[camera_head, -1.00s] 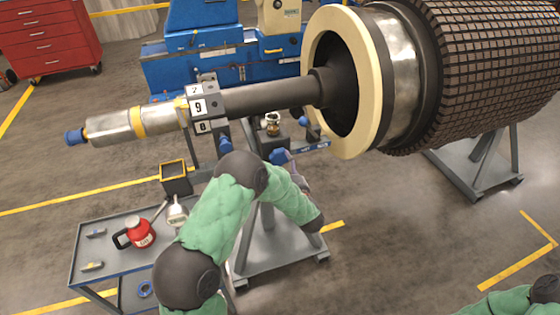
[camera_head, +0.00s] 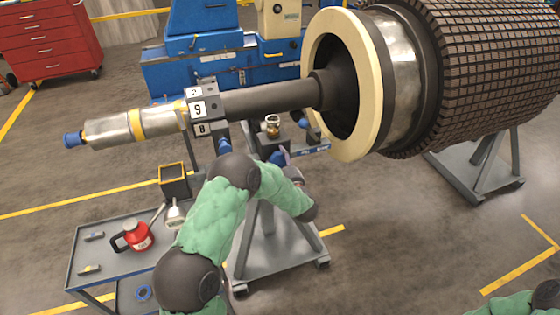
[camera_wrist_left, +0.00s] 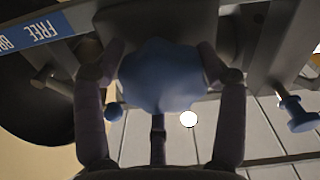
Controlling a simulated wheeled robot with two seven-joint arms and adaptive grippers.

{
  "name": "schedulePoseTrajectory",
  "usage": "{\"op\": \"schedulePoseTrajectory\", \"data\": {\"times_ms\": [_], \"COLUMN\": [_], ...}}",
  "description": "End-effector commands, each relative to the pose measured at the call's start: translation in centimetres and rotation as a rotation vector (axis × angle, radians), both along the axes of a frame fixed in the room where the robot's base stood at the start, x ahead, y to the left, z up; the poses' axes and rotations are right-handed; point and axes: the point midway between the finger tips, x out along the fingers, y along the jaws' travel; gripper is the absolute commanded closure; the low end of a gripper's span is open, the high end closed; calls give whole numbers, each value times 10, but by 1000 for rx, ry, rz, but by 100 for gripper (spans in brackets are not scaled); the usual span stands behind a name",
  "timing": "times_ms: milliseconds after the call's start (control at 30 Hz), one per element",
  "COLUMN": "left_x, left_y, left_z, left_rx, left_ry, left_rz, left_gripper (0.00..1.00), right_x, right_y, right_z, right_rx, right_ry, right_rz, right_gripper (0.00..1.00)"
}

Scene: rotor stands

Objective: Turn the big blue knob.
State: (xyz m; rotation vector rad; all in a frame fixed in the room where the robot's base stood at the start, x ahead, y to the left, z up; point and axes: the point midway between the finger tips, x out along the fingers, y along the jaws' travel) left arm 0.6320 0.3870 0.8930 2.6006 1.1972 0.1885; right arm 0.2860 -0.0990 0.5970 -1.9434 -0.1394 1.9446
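The big blue knob (camera_wrist_left: 162,76) is large in the middle of the left wrist view, below a dark housing. In the head view it shows small and partly hidden behind my left arm (camera_head: 268,150). My left gripper (camera_wrist_left: 162,66) has one finger on each side of the knob. Both fingertips sit against its edges with no clear gap, so it looks shut on the knob. In the head view the left gripper (camera_head: 285,160) is small, in front of the stand. My right gripper is out of view.
A blue label strip (camera_wrist_left: 35,33) and two smaller blue knobs (camera_wrist_left: 296,115) (camera_wrist_left: 113,112) lie near the gripper. The rotor shaft (camera_head: 270,95) runs above. The right floor is mostly clear.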

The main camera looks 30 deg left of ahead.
Motion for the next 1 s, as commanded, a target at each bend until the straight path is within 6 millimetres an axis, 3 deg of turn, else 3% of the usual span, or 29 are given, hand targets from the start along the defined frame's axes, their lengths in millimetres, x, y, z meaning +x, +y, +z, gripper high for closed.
{"op": "schedulePoseTrajectory", "data": {"times_ms": [533,567,633,1000], "left_x": [-3,-3,-3,-2], "left_y": [0,0,0,-1], "left_z": [-7,-7,-7,-4], "left_rx": [63,63,62,65], "left_ry": [93,93,93,85], "left_rz": [1,1,0,1], "left_gripper": [62,26,7,7], "right_x": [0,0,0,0], "right_y": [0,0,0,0], "right_z": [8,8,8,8], "right_rx": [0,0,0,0], "right_ry": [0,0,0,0], "right_rz": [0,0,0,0], "right_gripper": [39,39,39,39]}}
